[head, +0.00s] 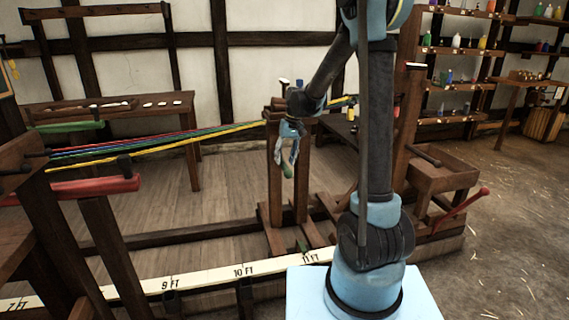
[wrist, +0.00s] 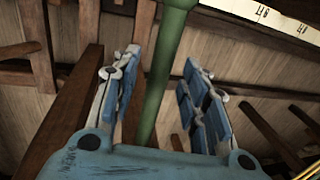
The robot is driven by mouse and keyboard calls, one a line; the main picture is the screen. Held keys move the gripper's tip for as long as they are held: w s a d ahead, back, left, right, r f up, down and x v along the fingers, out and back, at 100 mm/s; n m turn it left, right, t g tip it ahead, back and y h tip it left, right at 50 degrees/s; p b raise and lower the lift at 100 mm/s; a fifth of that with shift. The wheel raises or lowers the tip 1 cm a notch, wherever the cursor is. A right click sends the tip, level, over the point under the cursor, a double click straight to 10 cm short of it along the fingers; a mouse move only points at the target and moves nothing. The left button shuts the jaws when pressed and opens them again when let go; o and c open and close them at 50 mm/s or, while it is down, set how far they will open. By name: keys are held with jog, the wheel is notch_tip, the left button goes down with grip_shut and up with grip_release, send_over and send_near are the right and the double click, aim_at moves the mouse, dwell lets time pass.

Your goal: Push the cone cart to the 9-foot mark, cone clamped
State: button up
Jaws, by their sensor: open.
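The cone cart (head: 302,185) is a wooden frame with upright posts on the floor rails, its base beside the 11 FT mark. The 9 FT mark (head: 170,284) is on the pale scale board to its left. My gripper (head: 290,155) hangs pointing down at the cart's posts. A green handle (head: 288,171) shows just below its fingers. In the wrist view my gripper (wrist: 160,68) is open, with the green handle (wrist: 160,75) running between its fingers; I cannot tell whether they touch it. The cone is not clearly visible, and I cannot tell whether it is clamped.
Red, blue, green and yellow strands (head: 170,143) stretch from the left frame to the cart's top. A wooden box (head: 440,170) and red crank handle (head: 460,211) stand at right. A bench (head: 120,106) is at the back. Floor left of the cart looks clear.

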jog(key=shift+a+f, duration=0.2)
jog(key=shift+f, duration=0.8)
jog(key=shift+s, duration=0.1)
grip_shut()
